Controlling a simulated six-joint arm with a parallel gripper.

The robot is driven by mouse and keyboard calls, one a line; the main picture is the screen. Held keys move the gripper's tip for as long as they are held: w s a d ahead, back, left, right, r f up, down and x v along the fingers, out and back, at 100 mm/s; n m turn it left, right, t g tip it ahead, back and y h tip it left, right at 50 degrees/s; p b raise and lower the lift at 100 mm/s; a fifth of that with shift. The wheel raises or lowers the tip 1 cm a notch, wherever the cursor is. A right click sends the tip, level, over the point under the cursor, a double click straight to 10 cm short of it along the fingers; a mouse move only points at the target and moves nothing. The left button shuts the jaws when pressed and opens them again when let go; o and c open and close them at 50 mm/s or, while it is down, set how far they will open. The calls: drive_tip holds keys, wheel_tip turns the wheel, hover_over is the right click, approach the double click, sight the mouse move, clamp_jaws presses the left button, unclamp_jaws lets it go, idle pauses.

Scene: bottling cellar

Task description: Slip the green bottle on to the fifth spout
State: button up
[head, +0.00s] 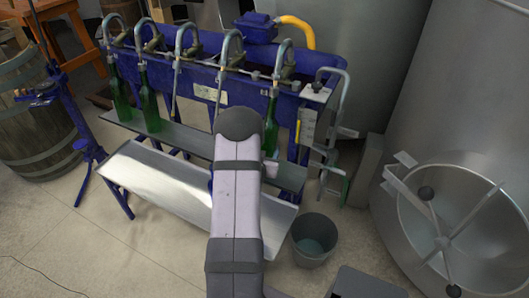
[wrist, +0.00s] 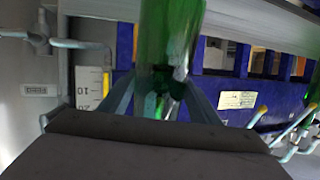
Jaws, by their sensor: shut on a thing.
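The green bottle (head: 270,128) stands roughly upright below the fifth spout (head: 284,52), at the right end of the blue filler in the head view. Its neck is close to the spout's tube; I cannot tell whether the tube is inside it. In the wrist view the green bottle (wrist: 170,38) is between the fingers of my gripper (wrist: 162,98), which is shut on it. In the head view my own arm hides the gripper and part of the filler's front.
Two other green bottles (head: 119,95) (head: 149,100) hang at the first two spouts on the left. A steel shelf (head: 190,138) and sloping tray (head: 155,180) run below. A grey bucket (head: 314,240) and large steel tank (head: 440,90) stand at right. A scale (wrist: 90,88) shows in the wrist view.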

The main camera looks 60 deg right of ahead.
drive_tip(key=shift+d+f+b, duration=0.15)
drive_tip(key=shift+d+b, duration=0.15)
drive_tip(key=shift+b, duration=0.1)
drive_tip(key=shift+d+f+b, duration=0.15)
drive_tip(key=shift+d+b, duration=0.1)
drive_tip(key=shift+b, duration=0.35)
drive_tip(key=shift+d+f+h+b, duration=0.25)
drive_tip(key=shift+d+h+b, duration=0.2)
drive_tip(key=shift+b, duration=0.55)
drive_tip(key=shift+d+f+h+b, duration=0.3)
drive_tip(key=shift+d+b, duration=0.2)
drive_tip(key=shift+b, duration=0.5)
drive_tip(key=shift+d+h+b, duration=0.25)
drive_tip(key=shift+d+b, duration=0.15)
drive_tip(key=shift+b, duration=0.3)
drive_tip(key=shift+a+f+b, duration=0.15)
drive_tip(key=shift+f+b, duration=0.7)
drive_tip(key=shift+f, duration=0.15)
drive_tip(key=o, duration=1.5)
drive_tip(key=shift+b+v, duration=0.3)
drive_tip(key=shift+v, duration=3.4)
